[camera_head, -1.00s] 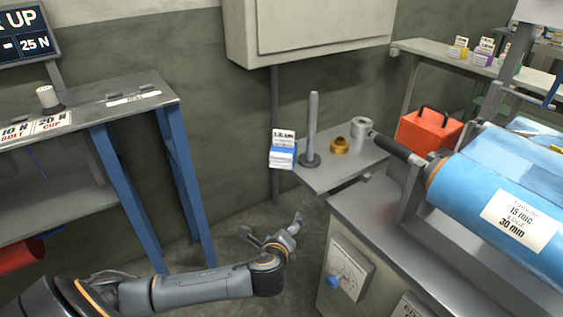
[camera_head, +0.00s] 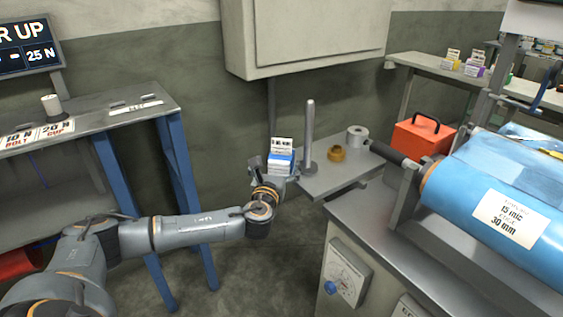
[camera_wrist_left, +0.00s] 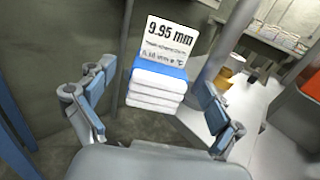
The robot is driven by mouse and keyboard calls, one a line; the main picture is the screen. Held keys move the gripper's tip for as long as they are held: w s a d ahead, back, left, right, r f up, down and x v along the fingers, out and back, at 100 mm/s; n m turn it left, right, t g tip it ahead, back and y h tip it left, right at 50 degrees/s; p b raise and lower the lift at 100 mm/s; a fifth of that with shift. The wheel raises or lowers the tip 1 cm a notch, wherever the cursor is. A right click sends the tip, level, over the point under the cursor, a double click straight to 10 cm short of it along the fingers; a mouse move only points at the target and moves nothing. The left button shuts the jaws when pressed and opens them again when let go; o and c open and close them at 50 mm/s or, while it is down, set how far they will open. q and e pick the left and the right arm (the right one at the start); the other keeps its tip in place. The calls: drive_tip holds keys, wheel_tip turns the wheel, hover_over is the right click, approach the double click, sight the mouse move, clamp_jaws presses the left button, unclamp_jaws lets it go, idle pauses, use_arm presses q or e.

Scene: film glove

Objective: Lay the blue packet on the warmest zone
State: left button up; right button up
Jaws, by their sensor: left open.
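A blue packet (camera_head: 281,156) lies on top of a short stack of white packets (camera_wrist_left: 155,92), under an upright white card reading "9.95 mm". The stack sits by the left end of the small grey side shelf. The blue packet (camera_wrist_left: 160,69) shows clearly in the left wrist view. My left gripper (camera_head: 270,170) is at the stack in the head view, partly overlapping it. In the wrist view its two fingers (camera_wrist_left: 152,88) are spread apart, with the stack between and beyond them, and they hold nothing. I cannot identify a warmest zone. My right gripper is out of view.
A grey post (camera_head: 309,135), a brass ring (camera_head: 337,154) and a white roll (camera_head: 356,136) stand on the side shelf (camera_head: 320,183). A large blue film roll (camera_head: 470,198) and a red box (camera_head: 421,138) are at right. A grey bench (camera_head: 90,115) stands left.

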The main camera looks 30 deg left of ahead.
sight(281, 154)
use_arm(q)
drive_tip(key=b+x, duration=0.1)
drive_tip(key=x, duration=0.4)
drive_tip(key=shift+f, duration=0.2)
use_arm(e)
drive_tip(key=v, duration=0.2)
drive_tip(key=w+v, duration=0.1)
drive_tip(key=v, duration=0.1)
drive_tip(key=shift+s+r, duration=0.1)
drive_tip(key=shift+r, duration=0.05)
use_arm(q)
drive_tip(key=shift+c, duration=0.5)
drive_tip(key=c, duration=1.3)
drive_tip(key=shift+r, duration=0.15)
drive_tip(key=shift+c, duration=0.2)
